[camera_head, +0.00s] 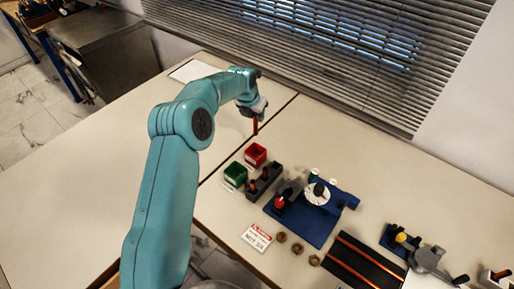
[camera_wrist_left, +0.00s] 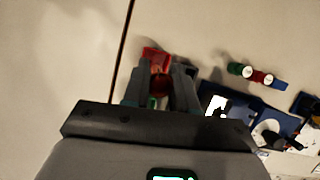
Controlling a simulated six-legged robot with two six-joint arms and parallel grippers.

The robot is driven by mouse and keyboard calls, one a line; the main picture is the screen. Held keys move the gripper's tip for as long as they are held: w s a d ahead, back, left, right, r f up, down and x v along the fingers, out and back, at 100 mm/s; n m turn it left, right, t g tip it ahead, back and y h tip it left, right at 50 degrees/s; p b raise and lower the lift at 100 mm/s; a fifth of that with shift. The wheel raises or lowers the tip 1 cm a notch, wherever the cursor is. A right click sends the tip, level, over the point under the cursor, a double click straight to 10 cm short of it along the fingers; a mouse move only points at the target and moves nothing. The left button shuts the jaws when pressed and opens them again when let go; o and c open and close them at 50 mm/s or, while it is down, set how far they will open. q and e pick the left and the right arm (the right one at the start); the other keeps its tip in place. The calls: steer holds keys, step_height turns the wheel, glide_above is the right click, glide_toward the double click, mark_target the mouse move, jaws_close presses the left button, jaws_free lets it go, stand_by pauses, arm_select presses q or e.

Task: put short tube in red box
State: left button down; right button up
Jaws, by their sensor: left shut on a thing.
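My left gripper (camera_head: 258,114) is shut on a short copper-brown tube (camera_head: 255,127), which hangs upright below the fingers. The red box (camera_head: 248,159) is a small open box on the table. In the head view the tube shows just above and behind it, apart from it. In the left wrist view the tube's round end (camera_wrist_left: 160,83) shows between the two fingers, and the red box (camera_wrist_left: 155,54) shows just past it, partly covered by the fingers. My right gripper is not in view.
A green box (camera_head: 235,174) stands next to the red one. A dark block with holes (camera_head: 264,179) and a blue gauge fixture (camera_head: 318,222) stand to the right. Brass nuts and a warning sign (camera_head: 256,238) lie in front.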

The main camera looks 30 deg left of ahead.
mark_target(256, 134)
arm_select(q)
step_height(256, 134, down, 11)
steer(key=shift+s+r, duration=0.15)
steer(key=shift+r, duration=0.05)
arm_select(e)
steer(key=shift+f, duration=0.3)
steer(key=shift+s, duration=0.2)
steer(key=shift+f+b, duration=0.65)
steer(key=shift+b, duration=0.2)
arm_select(q)
step_height(256, 134, down, 5)
steer(key=shift+r, duration=0.1)
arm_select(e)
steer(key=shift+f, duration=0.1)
